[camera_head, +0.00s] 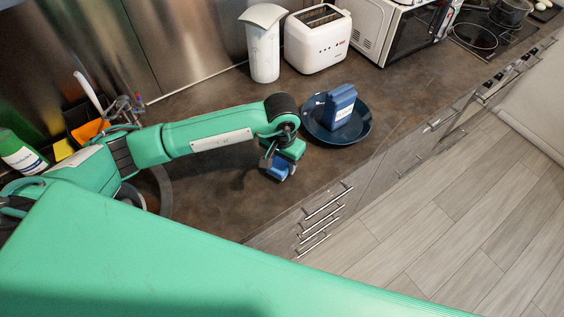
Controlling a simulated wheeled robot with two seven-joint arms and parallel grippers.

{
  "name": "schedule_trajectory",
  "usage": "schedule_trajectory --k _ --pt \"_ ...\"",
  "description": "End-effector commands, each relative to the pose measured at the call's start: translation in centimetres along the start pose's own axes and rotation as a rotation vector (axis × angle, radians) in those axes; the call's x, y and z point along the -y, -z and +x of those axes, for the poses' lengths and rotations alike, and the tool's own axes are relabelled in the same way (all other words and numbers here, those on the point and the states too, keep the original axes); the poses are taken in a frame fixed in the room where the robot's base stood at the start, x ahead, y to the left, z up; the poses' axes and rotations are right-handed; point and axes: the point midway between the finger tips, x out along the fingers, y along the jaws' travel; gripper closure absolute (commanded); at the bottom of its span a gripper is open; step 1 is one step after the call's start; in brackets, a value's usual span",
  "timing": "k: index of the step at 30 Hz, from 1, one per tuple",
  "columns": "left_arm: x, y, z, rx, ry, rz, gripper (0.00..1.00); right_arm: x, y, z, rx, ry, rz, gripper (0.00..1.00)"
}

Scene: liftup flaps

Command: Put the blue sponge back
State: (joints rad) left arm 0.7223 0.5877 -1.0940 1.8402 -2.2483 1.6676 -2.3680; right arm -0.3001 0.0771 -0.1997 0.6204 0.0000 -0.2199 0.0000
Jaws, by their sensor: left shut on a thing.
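My left gripper (277,168) reaches in from the left over the brown counter (225,195). It is shut on a small blue sponge (281,173), which shows just below the fingers, left of the dark blue plate. The gripper hides part of the sponge. I cannot tell whether the sponge touches the counter. My right gripper is not in view.
A dark blue plate (362,128) holds a blue box-like package (338,108). A sink caddy (84,116) and a green-capped bottle (20,153) are at the left.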

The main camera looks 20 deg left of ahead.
Motion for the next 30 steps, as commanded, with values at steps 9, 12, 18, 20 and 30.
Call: schedule_trajectory --k 9,12,18,20,30 --pt "0.0 0.0 2.1 0.0 0.001 -0.001 0.72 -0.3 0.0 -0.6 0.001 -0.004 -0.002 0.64" --pt "0.0 0.0 2.1 0.0 0.001 -0.001 0.72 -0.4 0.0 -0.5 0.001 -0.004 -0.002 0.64" --pt "0.0 0.0 2.3 0.0 0.0 -0.001 0.41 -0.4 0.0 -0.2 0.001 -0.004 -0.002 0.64" --pt "0.0 0.0 2.3 0.0 0.0 -0.001 0.29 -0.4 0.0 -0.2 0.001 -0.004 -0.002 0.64" --pt "0.0 0.0 2.1 0.0 0.0 -0.001 0.29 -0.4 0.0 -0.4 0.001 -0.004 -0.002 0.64"
